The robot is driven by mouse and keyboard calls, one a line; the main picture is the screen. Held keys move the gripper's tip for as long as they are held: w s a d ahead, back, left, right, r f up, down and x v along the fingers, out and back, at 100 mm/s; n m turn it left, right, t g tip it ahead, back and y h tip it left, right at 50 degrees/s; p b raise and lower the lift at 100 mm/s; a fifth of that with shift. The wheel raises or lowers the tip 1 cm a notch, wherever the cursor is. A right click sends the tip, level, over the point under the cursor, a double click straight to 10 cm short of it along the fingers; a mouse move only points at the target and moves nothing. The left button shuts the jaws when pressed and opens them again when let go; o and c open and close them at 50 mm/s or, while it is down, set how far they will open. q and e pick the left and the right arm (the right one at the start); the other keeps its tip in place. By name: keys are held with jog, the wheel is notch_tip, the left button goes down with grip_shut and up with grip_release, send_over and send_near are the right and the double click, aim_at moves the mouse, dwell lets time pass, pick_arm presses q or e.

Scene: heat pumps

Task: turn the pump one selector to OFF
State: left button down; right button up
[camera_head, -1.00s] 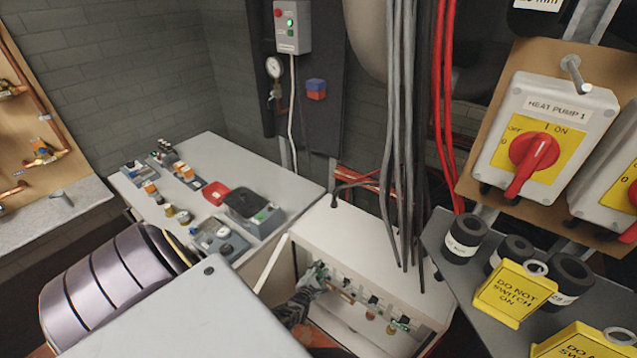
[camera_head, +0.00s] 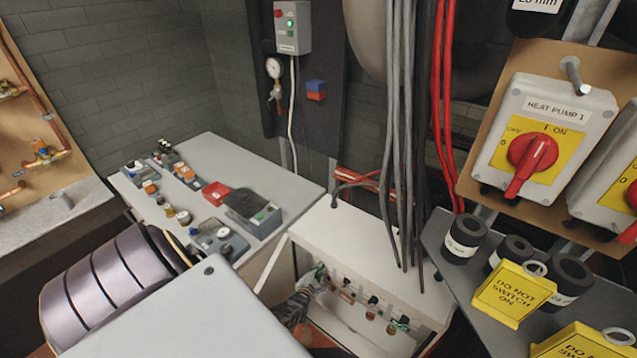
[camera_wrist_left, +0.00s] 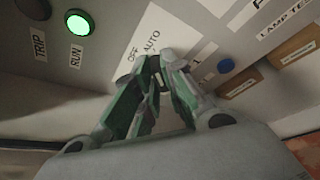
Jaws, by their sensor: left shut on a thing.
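The white control panel (camera_head: 372,258) stands low in the middle of the head view, with a row of small controls on its front. My left gripper (camera_head: 318,277) is at the left end of that row. In the left wrist view my left gripper (camera_wrist_left: 158,70) is shut on a small dark selector (camera_wrist_left: 155,65) beside a white plate marked OFF and AUTO (camera_wrist_left: 148,42). The fingers hide most of the selector, so I cannot tell which way it points. A green RUN lamp (camera_wrist_left: 79,25) glows to its left. My right gripper is not in view.
A grey switch box marked HEAT PUMP 1 (camera_head: 556,107) with a red handle hangs at the right. Yellow DO NOT SWITCH ON tags (camera_head: 512,295) lie below it. A bench (camera_head: 285,190) with small parts stands at the left.

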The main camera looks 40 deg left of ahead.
pick_arm(q)
jog(key=shift+a+r+n+h, duration=0.1)
jog(key=shift+a+n+h, duration=0.1)
jog(key=shift+n+h, duration=0.9)
jog(key=shift+n+g, duration=0.3)
jog(key=c, duration=1.5)
grip_release()
jog(key=shift+d, duration=0.1)
jog(key=shift+r, duration=0.45)
notch_tip(320, 180, up, 9)
dwell(0.3)
jog(key=shift+s, duration=0.1)
